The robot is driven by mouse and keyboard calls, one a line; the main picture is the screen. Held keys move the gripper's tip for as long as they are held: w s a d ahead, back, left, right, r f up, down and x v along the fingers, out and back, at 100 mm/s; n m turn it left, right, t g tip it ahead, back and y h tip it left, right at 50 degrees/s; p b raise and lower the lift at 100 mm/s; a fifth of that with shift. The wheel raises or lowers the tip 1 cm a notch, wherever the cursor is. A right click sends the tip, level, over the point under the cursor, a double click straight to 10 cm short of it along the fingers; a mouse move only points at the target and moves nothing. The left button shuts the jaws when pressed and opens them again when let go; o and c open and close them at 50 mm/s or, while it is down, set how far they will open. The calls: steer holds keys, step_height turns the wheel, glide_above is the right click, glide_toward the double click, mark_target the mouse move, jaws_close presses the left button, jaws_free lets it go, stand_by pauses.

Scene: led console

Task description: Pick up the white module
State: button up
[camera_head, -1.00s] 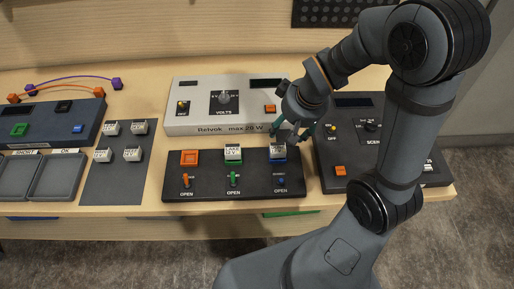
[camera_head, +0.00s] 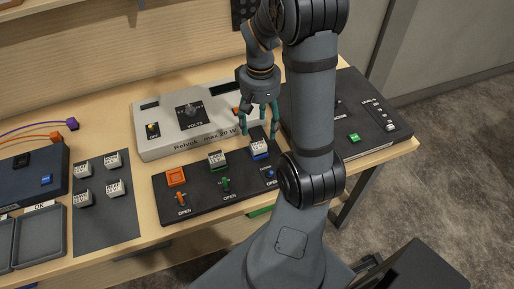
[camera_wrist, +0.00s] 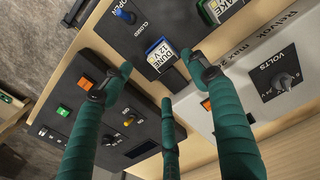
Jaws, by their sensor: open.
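A white module marked "DUNE 12 V" (camera_head: 259,147) sits in the blue socket of the dark three-socket console (camera_head: 205,204). It also shows in the wrist view (camera_wrist: 160,50), with its label readable. Another white module (camera_head: 217,159) sits in the green socket, and the orange socket (camera_head: 176,177) is empty. Several more white modules (camera_head: 114,187) stand on a dark mat at the left. My gripper (camera_head: 259,130) is open, its green fingers pointing down just behind and above the DUNE module. In the wrist view, the fingers (camera_wrist: 162,78) spread below the module, with nothing between them.
A dark panel (camera_head: 370,125) lies to the right, behind my arm. Empty grey trays (camera_head: 55,232) are at the lower left. Bare table shows between mat and console.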

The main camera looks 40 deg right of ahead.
mark_target(258, 143)
steer(key=shift+w+a+f, duration=0.1)
steer(key=shift+a+f, duration=0.1)
steer(key=shift+f, duration=0.4)
steer(key=shift+w+a+f, duration=0.1)
steer(key=shift+a+f, duration=0.1)
steer(key=shift+f, duration=0.4)
steer(key=shift+s+d+f, duration=0.1)
steer(key=shift+d+f, duration=0.1)
steer(key=shift+f, duration=0.3)
steer(key=shift+d+f+p, duration=0.1)
steer(key=shift+f+p, duration=0.55)
steer(key=shift+f, duration=1.65)
steer(key=c, duration=0.3)
steer(key=c, duration=1)
steer(key=shift+o, duration=0.2)
steer(key=shift+r, duration=0.1)
